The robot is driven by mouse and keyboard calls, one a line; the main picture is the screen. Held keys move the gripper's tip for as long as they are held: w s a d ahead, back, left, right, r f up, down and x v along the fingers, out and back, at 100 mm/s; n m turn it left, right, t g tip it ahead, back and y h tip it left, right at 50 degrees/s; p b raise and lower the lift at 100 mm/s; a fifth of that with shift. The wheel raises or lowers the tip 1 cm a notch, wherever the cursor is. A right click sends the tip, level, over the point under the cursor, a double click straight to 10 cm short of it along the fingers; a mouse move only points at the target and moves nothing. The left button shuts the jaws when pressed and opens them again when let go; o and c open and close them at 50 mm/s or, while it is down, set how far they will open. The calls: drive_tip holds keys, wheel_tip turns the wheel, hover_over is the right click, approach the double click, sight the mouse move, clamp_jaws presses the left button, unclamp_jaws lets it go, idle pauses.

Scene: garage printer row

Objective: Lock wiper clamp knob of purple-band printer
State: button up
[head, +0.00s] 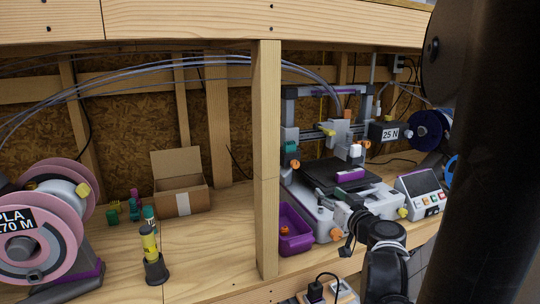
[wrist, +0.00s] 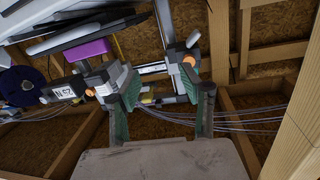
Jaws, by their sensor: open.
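The printer with the purple band (head: 330,92) stands at the right of the head view, behind my arm. Orange knobs show on it, one at the front of its base (head: 336,233) and one on the right side of its gantry (head: 366,143). I cannot tell which is the wiper clamp knob. A purple block (head: 350,174) lies on the dark bed and also shows in the wrist view (wrist: 88,50). My gripper (wrist: 162,100) is open and empty in the wrist view, its green-padded fingers wide apart. Orange parts (wrist: 189,60) show beyond the fingers. Contact is not visible.
A wooden post (head: 266,160) stands left of the printer, with a purple bin (head: 295,230) between them. A control panel (head: 419,193) is at the right. Cables hang overhead.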

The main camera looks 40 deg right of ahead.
sight(296, 166)
drive_tip(key=w+a+r+t+y, duration=0.1)
drive_tip(key=w+a+r+y, duration=0.1)
drive_tip(key=a+r, duration=0.15)
drive_tip(key=x, duration=1.3)
drive_tip(key=shift+w+d+r, duration=0.1)
drive_tip(key=shift+d+r, duration=0.1)
drive_tip(key=shift+r, duration=0.2)
clamp_jaws()
